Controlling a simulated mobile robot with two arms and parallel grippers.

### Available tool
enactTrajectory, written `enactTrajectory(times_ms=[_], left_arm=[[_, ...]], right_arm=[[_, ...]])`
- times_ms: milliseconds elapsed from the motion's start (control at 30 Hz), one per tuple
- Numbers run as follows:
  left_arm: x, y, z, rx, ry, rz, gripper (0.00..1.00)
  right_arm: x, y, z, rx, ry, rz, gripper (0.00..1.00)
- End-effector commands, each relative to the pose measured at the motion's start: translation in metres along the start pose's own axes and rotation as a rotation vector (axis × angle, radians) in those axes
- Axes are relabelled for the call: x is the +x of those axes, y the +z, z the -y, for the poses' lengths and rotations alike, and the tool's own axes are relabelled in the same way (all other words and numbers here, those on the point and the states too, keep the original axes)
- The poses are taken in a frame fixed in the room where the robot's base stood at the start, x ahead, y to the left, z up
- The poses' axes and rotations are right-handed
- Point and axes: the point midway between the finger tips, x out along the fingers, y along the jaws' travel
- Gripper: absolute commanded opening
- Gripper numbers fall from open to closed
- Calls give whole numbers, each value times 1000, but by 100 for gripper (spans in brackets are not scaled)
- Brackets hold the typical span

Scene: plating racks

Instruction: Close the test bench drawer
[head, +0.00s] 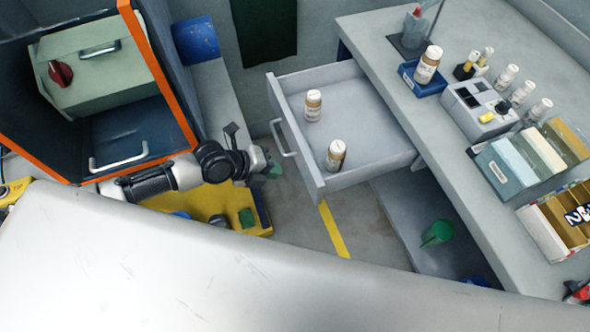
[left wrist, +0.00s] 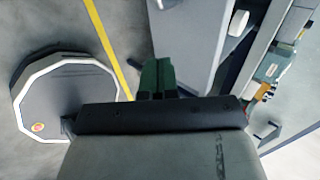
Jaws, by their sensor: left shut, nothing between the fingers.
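The test bench drawer (head: 375,130) stands pulled out from under the grey bench top (head: 395,75) in the head view. Two brown bottles with white caps stand in it, one near the back left (head: 313,106) and one near the front right (head: 336,155). The drawer's bar handle (head: 283,138) is on its front panel, facing left. My left gripper (head: 274,170) is just left of the drawer front, below the handle in the picture, with its fingers shut and empty. In the left wrist view the shut green fingers (left wrist: 157,78) are beside the grey drawer front (left wrist: 190,45). My right gripper is not in view.
The bench top holds a blue tray with a bottle (head: 426,66), a grey device (head: 481,110) and several small bottles. An orange-edged cabinet (head: 165,75) stands left. Floor shows left of the drawer.

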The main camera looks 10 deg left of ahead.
Motion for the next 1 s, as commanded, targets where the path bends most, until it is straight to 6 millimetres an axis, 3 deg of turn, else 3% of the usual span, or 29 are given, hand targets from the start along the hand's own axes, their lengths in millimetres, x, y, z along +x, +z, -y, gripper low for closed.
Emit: enactTrajectory(times_ms=[200,400,1000], left_arm=[[42,0,2,-4,-2,1,0],[67,1,1,-2,-1,2,0],[78,1,2,-1,-1,2,0]], right_arm=[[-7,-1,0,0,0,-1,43],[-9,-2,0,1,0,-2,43],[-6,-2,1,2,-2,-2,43]])
